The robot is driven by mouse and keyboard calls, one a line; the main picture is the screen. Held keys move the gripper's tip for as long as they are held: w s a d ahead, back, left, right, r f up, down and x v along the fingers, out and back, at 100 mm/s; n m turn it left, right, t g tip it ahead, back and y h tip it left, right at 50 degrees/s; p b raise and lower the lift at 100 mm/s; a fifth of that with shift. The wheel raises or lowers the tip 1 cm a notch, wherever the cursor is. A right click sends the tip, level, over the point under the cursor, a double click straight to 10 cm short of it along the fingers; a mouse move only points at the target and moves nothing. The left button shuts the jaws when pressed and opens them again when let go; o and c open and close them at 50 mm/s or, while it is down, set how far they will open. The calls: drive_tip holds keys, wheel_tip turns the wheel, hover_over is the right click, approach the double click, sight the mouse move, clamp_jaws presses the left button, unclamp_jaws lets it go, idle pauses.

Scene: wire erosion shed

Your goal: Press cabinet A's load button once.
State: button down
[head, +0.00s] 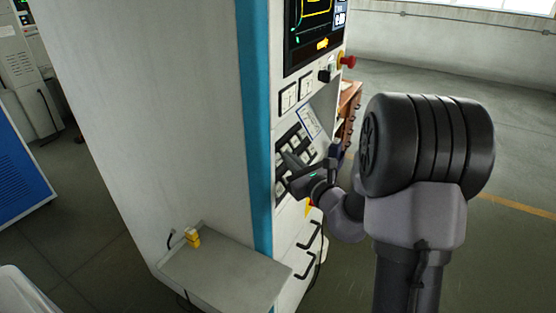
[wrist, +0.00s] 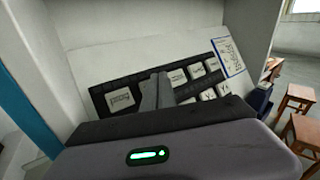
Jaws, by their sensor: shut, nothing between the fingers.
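A tall pale cabinet (head: 160,120) with a blue edge strip fills the middle of the head view; no letter A is readable on it. Its sloping black key panel (head: 281,186) carries several white keys and also shows in the wrist view (wrist: 140,87). My gripper (head: 291,160) is shut and empty, its fingers pointing at the panel. In the wrist view the fingertips (wrist: 157,76) lie in front of the panel, between a large left key (wrist: 121,100) and a key to the right (wrist: 177,76). Key labels are too small to read, and contact cannot be told.
A small shelf (head: 225,275) with a yellow item (head: 192,238) juts out below. Wooden stools (wrist: 300,130) stand to the right; the floor beyond is open.

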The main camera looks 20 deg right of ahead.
idle(0.4)
drive_tip(key=shift+w+a+f, duration=0.25)
drive_tip(key=shift+w, duration=0.05)
drive_tip(key=shift+w+a+f+b, duration=0.2)
drive_tip(key=shift+w+b, duration=0.05)
drive_tip(key=shift+b, duration=0.15)
idle(0.6)
drive_tip(key=shift+s+d+r+p, duration=0.3)
drive_tip(key=shift+s+d+r, duration=0.15)
drive_tip(key=shift+s, duration=0.1)
idle(0.3)
drive_tip(key=s+d+r+p, duration=0.1)
drive_tip(key=s+d+r, duration=0.1)
drive_tip(key=s+r, duration=0.1)
drive_tip(key=shift+s+d+p, duration=0.1)
drive_tip(key=shift+d+p, duration=0.15)
drive_tip(key=shift+p, duration=0.1)
idle(0.6)
